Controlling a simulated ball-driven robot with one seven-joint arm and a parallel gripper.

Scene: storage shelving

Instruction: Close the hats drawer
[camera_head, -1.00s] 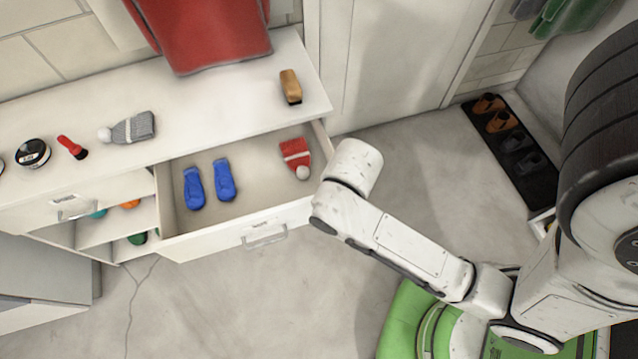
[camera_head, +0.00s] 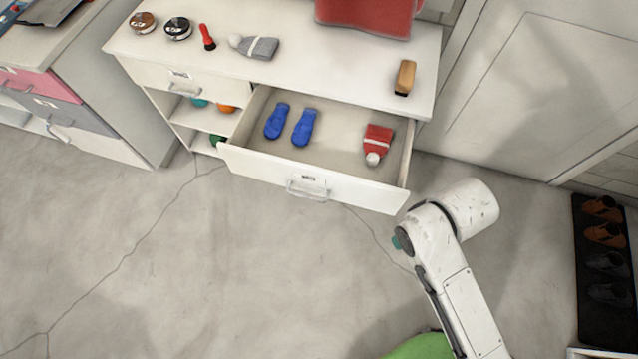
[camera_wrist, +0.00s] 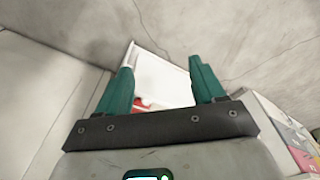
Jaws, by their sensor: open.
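The open drawer (camera_head: 350,193) is pulled out from the white cabinet, with a small label and a metal handle (camera_head: 308,188) on its front. Inside lie a red hat (camera_head: 379,140) with a white pompom and two blue mittens (camera_head: 303,128). In the wrist view, a white surface, probably the drawer (camera_wrist: 160,78), shows beyond the fingers of my gripper (camera_wrist: 160,64), which are spread with nothing between them. In the head view only a teal bit of the gripper (camera_head: 398,243) shows, right of and below the drawer front, apart from it; the rest is hidden by my arm.
A grey hat (camera_head: 262,47), a brush (camera_head: 405,77) and polish tins (camera_head: 178,28) stand on the cabinet top (camera_head: 320,65). A closed drawer (camera_head: 190,78) sits left above open shelves. Shoes on a black mat (camera_head: 605,320) lie far right. The floor before the drawer is clear.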

